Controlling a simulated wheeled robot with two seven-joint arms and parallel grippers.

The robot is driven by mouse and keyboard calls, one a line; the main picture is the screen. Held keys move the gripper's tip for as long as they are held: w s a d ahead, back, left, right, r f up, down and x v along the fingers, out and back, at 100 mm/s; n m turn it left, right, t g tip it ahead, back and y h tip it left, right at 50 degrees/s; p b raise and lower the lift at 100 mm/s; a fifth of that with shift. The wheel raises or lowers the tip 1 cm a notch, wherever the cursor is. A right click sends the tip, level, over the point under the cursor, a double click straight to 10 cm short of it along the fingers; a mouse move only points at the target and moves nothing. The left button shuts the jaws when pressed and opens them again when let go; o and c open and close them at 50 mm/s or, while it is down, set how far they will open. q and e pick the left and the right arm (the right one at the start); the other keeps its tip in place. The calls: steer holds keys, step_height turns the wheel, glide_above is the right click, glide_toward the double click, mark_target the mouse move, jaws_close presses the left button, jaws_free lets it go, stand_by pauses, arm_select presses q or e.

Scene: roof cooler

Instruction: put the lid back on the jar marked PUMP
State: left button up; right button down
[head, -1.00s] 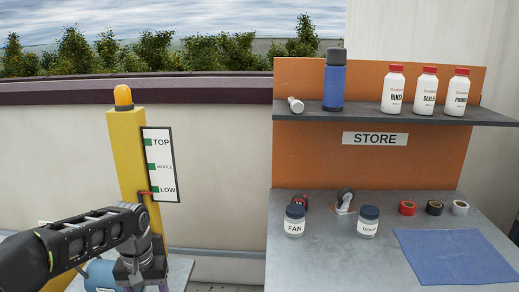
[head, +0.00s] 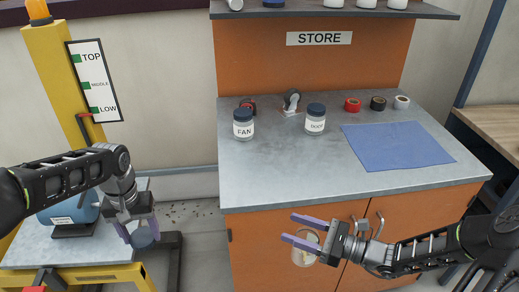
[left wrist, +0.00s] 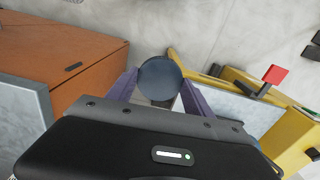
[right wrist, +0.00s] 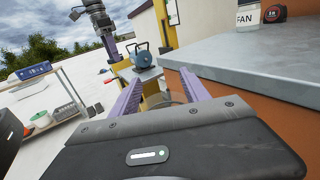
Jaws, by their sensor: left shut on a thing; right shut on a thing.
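My left gripper (head: 139,228) is at the lower left in the head view, shut on a round dark blue lid (head: 143,239). The lid (left wrist: 160,78) shows between its purple fingers in the left wrist view. My right gripper (head: 291,228) is in front of the orange cabinet, shut on a clear jar (head: 304,257) with pale contents. The jar (right wrist: 170,95) is mostly hidden in the right wrist view, and its label cannot be read. Lid and jar are well apart.
On the grey counter (head: 270,180) stand two lidded jars, FAN (head: 243,125) and DOOR (head: 315,119), with tape rolls (head: 353,104) and a blue cloth (head: 395,147). A yellow post (head: 58,75) and blue pump (head: 70,210) are at left. Open floor lies between.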

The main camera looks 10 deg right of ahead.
steer(key=shift+a, duration=0.1)
steer(key=w+a+f+n+g+y, duration=0.1)
steer(key=a+n+g, duration=0.3)
steer(key=a+g, duration=0.2)
steer(key=w+a+f+n+g+y, duration=0.1)
steer(key=a+n+g, duration=0.3)
steer(key=a, duration=0.5)
steer(key=shift+a+g+y, duration=0.15)
steer(key=shift+g+y, duration=0.55)
steer(key=shift+g, duration=0.4)
steer(key=d+m+t+h, duration=0.1)
steer(key=d+m+t, duration=0.1)
steer(key=d+t, duration=0.2)
steer(key=s+d+r+m+t+h, duration=0.1)
steer(key=d+m+t, duration=0.2)
steer(key=d, duration=0.3)
steer(key=s+d+r+m+t+h, duration=0.1)
steer(key=d+m+t, duration=0.2)
steer(key=d+t, duration=0.2)
steer(key=shift+d, duration=0.25)
arm_select(q)
steer(key=shift+a, duration=0.1)
arm_select(e)
steer(key=shift+a, duration=0.1)
